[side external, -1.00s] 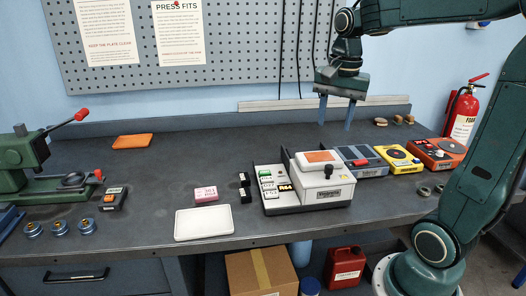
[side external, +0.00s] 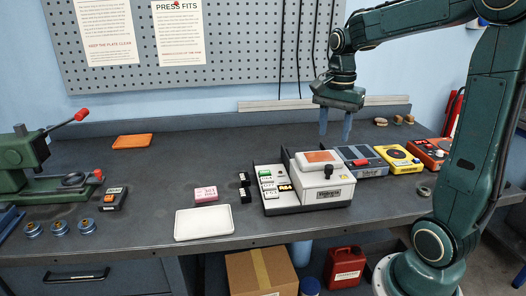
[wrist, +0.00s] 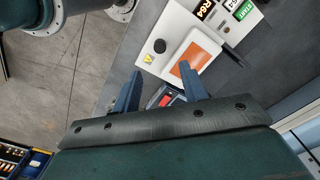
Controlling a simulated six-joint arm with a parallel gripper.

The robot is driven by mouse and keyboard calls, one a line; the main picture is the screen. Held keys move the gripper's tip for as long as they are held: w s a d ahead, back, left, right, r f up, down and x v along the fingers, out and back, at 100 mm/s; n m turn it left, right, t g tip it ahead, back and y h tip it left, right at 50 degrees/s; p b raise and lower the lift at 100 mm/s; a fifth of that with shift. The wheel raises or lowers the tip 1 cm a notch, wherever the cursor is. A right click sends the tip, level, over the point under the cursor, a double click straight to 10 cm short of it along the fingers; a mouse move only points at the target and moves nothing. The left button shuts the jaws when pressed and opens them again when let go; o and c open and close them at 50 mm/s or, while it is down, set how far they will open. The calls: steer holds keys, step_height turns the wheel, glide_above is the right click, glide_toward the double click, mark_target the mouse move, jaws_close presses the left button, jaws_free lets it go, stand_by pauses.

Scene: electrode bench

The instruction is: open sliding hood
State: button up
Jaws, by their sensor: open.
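The sliding hood (side external: 320,167) is a pale cover with an orange window and a black knob (side external: 328,171) at its front right. It sits over the right part of a light-grey machine (side external: 302,207) on the bench. In the wrist view the hood (wrist: 172,43) lies beyond my fingers, with its black knob (wrist: 160,46) to the left of the orange window. My gripper (side external: 336,142) is open and empty, fingers pointing down, behind and slightly right of the hood. In the wrist view my gripper (wrist: 160,85) shows its two fingers spread apart, not touching the hood.
Right of the machine stand a blue-grey device (side external: 360,162), a yellow device (side external: 398,160) and an orange device (side external: 430,152). On the left are small black blocks (side external: 245,188), a pink box (side external: 206,194), a white tray (side external: 205,224) and a green press (side external: 30,165). The bench behind the machine is clear.

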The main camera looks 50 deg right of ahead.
mark_target(329, 166)
step_height(329, 166, down, 10)
steer(key=shift+f, duration=0.15)
stand_by(0.4)
jaws_close()
